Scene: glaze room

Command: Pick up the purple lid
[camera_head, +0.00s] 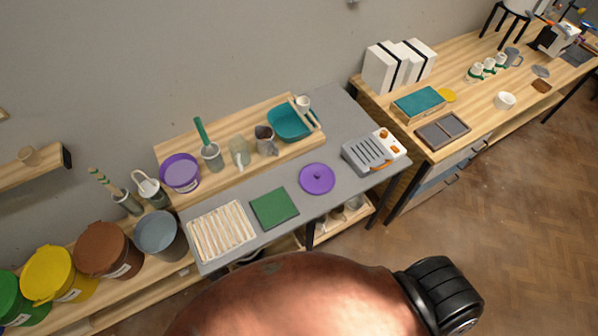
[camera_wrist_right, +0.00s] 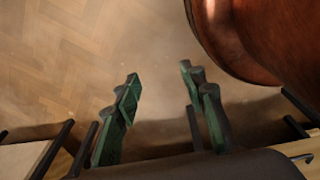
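The purple lid (camera_head: 317,179) is a round disc with a small knob on top. It lies flat on the grey worktop (camera_head: 345,205), right of a green square mat (camera_head: 274,208) and left of a grey slatted device (camera_head: 367,154). In the right wrist view, my right gripper (camera_wrist_right: 159,78) has its two green-and-dark fingers wide apart, with nothing between them. It is over the wooden floor, and the lid is not in that view. Neither gripper shows in the head view.
Behind the lid, a raised wooden shelf (camera_head: 222,180) holds a purple tub (camera_head: 180,172), jugs and a teal basin (camera_head: 290,122). A slatted white rack (camera_head: 221,231) and a grey bucket (camera_head: 158,232) are to the left. The worktop around the lid is mostly clear.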

